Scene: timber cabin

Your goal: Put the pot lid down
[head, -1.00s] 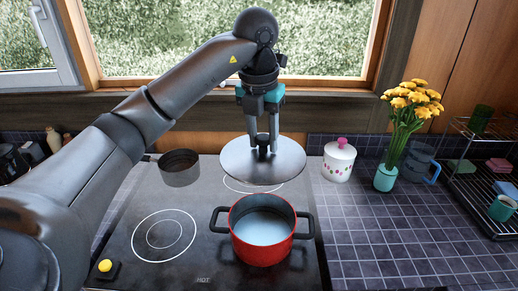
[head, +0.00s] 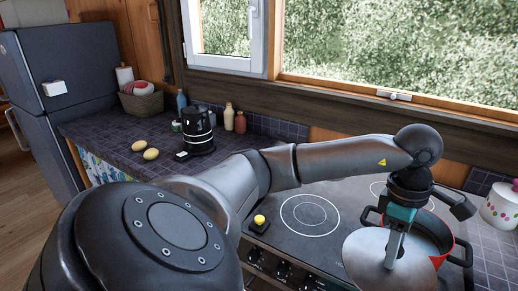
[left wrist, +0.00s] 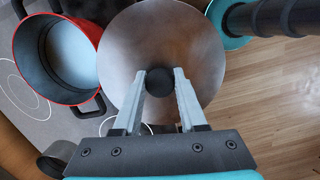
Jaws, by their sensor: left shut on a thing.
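The pot lid (head: 362,262) is a round, grey metal disc with a black knob. My left gripper (head: 392,262) is shut on that knob (left wrist: 159,82), seen between both fingers in the left wrist view. The lid hangs level in front of the red pot, by the front edge of the stove. The red pot (head: 440,262) has black handles and stands uncovered on the stove; the lid and arm hide part of it in the head view. In the left wrist view the pot (left wrist: 30,65) shows pale liquid inside, left of the lid. My right gripper is not in view.
The dark stove top (head: 270,212) has a bare ring left of the pot. Wooden floor (left wrist: 270,100) shows beside the lid. A white jar (head: 500,210) stands right.

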